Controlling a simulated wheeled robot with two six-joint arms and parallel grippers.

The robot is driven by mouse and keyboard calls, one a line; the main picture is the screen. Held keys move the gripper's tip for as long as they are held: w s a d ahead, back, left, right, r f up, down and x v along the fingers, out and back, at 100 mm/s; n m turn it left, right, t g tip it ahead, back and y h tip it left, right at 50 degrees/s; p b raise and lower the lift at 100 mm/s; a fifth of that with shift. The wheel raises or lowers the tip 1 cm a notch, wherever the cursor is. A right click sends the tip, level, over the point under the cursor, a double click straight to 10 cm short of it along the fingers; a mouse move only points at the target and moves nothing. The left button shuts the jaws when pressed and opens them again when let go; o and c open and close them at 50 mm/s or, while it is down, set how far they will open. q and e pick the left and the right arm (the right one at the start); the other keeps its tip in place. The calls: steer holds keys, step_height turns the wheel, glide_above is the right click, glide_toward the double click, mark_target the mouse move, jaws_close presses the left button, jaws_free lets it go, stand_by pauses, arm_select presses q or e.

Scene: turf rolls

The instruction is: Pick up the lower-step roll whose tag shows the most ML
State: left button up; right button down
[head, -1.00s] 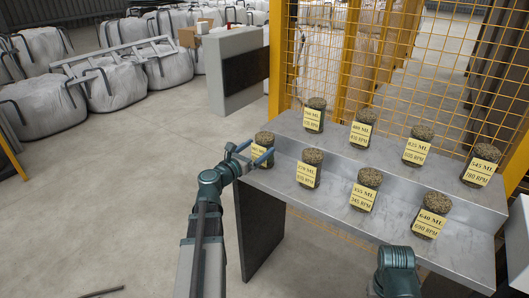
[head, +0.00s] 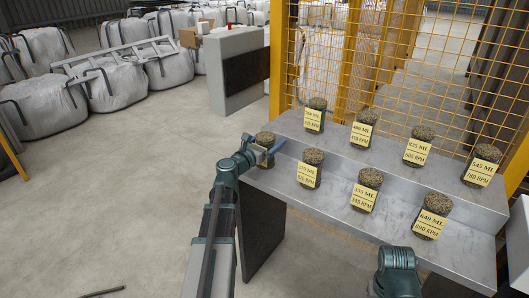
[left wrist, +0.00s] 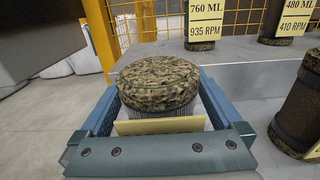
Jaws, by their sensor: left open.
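The leftmost lower-step roll (head: 265,138) is a dark, mossy-topped cylinder at the left end of the step. My left gripper (head: 262,153) is at it, and in the left wrist view the open fingers (left wrist: 160,108) stand on either side of the roll (left wrist: 158,82). Its yellow tag (left wrist: 160,126) faces the palm and cannot be read now. The other lower-step rolls are a second roll (head: 310,169) whose tag seems to read 570 ML, one tagged 355 ML (head: 365,190) and one tagged 640 ML (head: 433,216).
The upper step holds several tagged rolls: 760 ML (head: 315,115), 480 ML (head: 362,129), 825 ML (head: 418,146) and 545 ML (head: 482,166). A yellow mesh fence (head: 450,75) stands behind. Open floor (head: 130,200) lies to the left.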

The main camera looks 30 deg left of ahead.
arm_select(q)
jaws_close()
stand_by(0.3)
steer(key=shift+r, duration=0.1)
arm_select(e)
steer(key=shift+r, duration=0.15)
